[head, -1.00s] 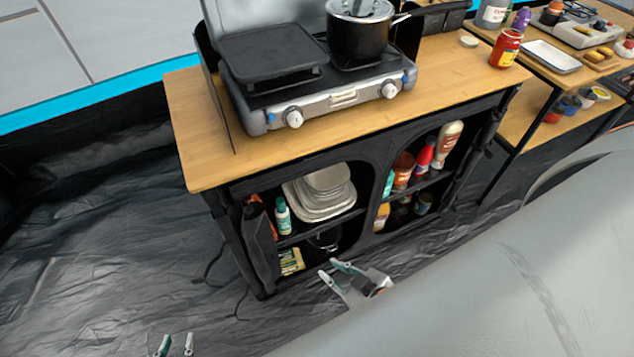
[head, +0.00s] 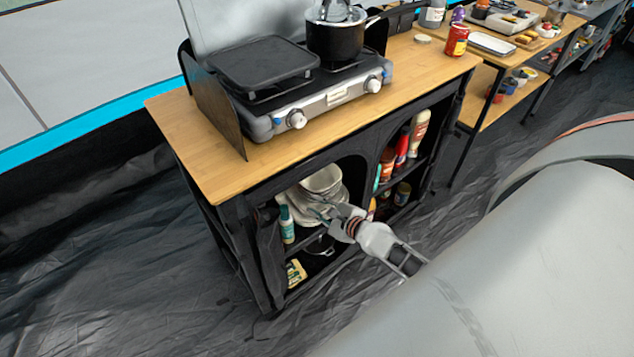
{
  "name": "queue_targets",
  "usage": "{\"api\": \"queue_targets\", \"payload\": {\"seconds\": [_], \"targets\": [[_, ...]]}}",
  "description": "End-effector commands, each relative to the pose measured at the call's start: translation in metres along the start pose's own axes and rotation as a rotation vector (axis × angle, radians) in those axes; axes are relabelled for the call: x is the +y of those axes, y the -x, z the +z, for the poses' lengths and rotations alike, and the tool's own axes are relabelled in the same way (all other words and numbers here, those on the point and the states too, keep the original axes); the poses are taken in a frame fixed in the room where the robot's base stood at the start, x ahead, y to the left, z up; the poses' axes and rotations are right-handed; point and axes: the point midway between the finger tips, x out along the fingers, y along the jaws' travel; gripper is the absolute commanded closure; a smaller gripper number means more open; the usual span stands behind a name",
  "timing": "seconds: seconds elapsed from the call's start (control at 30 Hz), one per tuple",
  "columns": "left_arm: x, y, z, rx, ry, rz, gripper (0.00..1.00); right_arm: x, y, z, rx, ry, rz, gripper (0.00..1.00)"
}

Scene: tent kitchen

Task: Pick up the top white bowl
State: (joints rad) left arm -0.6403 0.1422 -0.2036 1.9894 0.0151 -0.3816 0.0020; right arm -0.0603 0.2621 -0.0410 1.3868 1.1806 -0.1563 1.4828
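The top white bowl (head: 322,181) is on a stack of white dishes (head: 302,213) on the upper left shelf of the black cabinet. My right gripper (head: 322,208) is at the cabinet opening, in front of the stack and just below the top bowl's near rim. It overlaps the dishes in the head view and hides part of them. Its fingers are small and blend with the dishes, so I cannot tell whether they are open, shut or touching. My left gripper is not in view.
The wooden countertop (head: 200,150) overhangs the shelf and carries a camping stove (head: 300,105) with a black pot (head: 335,38). A bottle (head: 286,224) stands left of the dishes. A divider and several bottles are on the right. The floor in front is clear.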

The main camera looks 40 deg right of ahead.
Motion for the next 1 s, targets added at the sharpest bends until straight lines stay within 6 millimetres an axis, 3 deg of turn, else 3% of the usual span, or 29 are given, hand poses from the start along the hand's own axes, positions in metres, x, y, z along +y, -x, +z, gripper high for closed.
{"api": "queue_targets", "payload": {"seconds": [0.1,0.23,0.57,0.8,1.0], "targets": [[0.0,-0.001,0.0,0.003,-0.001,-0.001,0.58,-0.027,-0.015,-0.01,0.005,-0.238,-0.043,0.78],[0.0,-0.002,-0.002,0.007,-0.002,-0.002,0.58,-0.039,-0.024,-0.014,0.004,-0.354,-0.062,0.78],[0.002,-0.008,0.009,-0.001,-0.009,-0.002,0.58,-0.039,-0.054,-0.014,0.004,-0.368,-0.063,0.78],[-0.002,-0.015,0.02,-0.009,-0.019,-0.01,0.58,-0.035,-0.087,-0.013,0.006,-0.365,-0.062,0.78],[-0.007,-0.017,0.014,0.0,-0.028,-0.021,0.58,-0.038,-0.099,-0.012,0.005,-0.364,-0.062,0.78]]}}
